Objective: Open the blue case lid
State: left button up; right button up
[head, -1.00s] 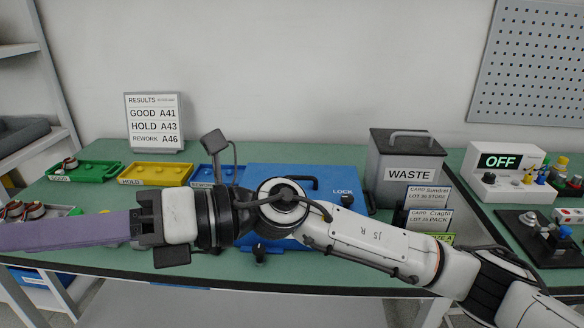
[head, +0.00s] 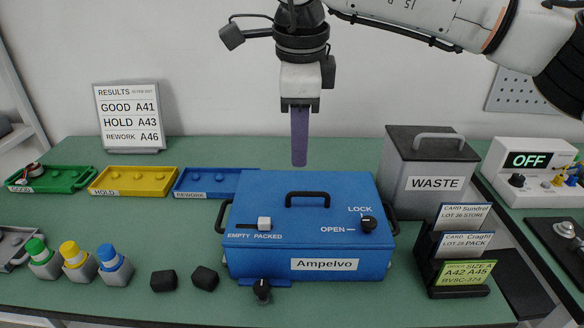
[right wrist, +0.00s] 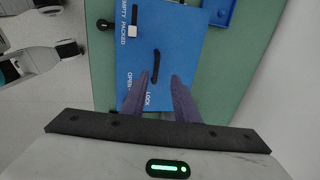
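The blue case (head: 270,263), labelled Ampelvo, stands on the green bench with its lid shut. A black handle (head: 307,194) crosses the lid top. A black knob (head: 369,224) sits at the lid's front right beside the words LOCK and OPEN; I cannot tell its setting. A white slider (head: 264,223) is by EMPTY and PACKED. My right gripper (head: 299,163) points down above the handle, apart from it. In the right wrist view its two purple fingers (right wrist: 159,75) are spread, with the handle (right wrist: 156,60) below and between their tips. My left gripper is not in view.
The waste bin (head: 427,175) and a card rack (head: 458,255) stand right of the case. Green (head: 50,187), yellow (head: 135,188) and blue (head: 207,191) trays lie behind left. Several coloured-capped holders (head: 75,262) and two black blocks (head: 205,279) are at front left.

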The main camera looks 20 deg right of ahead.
send_over(299, 195)
jog(key=s, duration=0.1)
notch_tip(299, 195, down, 4)
jog(key=f, duration=0.4)
jog(key=shift+w+f, duration=0.15)
jog(key=shift+w, duration=0.15)
jog(key=shift+w+f, duration=0.15)
jog(key=shift+f, duration=0.55)
grip_shut()
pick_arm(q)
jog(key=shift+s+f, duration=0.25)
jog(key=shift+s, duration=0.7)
